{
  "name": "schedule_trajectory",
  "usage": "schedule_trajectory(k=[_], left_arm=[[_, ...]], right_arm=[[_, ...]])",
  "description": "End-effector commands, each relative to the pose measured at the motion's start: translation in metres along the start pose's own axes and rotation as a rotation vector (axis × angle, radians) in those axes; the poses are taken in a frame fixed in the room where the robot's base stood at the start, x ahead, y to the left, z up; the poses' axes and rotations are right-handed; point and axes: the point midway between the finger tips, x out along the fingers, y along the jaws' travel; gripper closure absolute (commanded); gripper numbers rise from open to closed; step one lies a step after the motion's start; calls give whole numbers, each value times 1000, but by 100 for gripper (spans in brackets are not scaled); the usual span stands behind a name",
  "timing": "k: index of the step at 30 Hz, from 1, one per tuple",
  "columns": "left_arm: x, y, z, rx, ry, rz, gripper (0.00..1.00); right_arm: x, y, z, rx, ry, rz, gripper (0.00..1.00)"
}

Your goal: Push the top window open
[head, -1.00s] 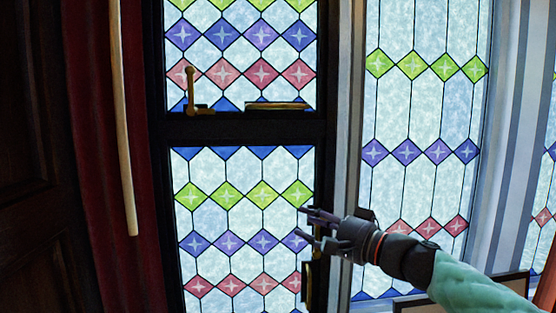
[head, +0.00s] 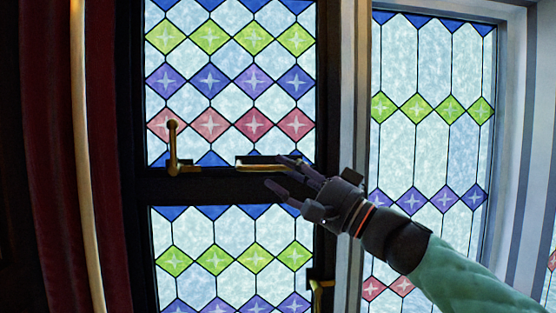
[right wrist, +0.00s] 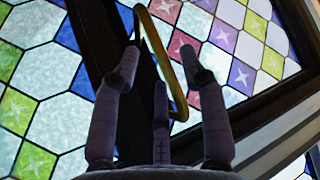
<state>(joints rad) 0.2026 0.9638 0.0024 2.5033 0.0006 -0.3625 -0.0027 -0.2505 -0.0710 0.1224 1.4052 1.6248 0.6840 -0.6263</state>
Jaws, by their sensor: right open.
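The top window (head: 232,62) is a stained-glass pane with colored diamonds in a dark frame, and it looks closed. At its lower edge, an upright brass handle (head: 173,145) stands at the left and a horizontal brass bar (head: 250,165) lies to its right. My right gripper (head: 278,172) is open, with its dark fingers at the right end of that bar. In the right wrist view, the brass bar (right wrist: 164,55) shows beyond and between the spread fingers (right wrist: 163,72). I cannot tell whether they touch it. My left gripper is out of view.
A lower stained-glass window (head: 232,235) sits below the dark crossbar, with a brass latch (head: 319,290) at its right edge. A fixed glass panel (head: 428,120) is to the right. A red curtain (head: 45,150) and a pale pole (head: 84,150) are at the left.

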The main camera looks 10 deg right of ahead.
Motion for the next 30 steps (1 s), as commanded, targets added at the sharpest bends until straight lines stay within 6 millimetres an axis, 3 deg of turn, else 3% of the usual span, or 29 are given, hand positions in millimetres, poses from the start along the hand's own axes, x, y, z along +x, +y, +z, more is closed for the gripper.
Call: schedule_trajectory(k=[6, 16, 17, 21, 30], left_arm=[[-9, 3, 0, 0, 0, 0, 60], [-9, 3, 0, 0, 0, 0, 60], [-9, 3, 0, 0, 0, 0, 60], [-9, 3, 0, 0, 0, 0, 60], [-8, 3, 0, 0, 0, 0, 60]], right_arm=[[20, -1, 0, 0, -1, -1, 57], [22, 0, 0, -1, 0, 0, 57], [22, 0, 0, -1, 0, 0, 62], [22, 0, 0, -1, 0, 0, 100], [25, 6, -3, 0, 0, 0, 100]])
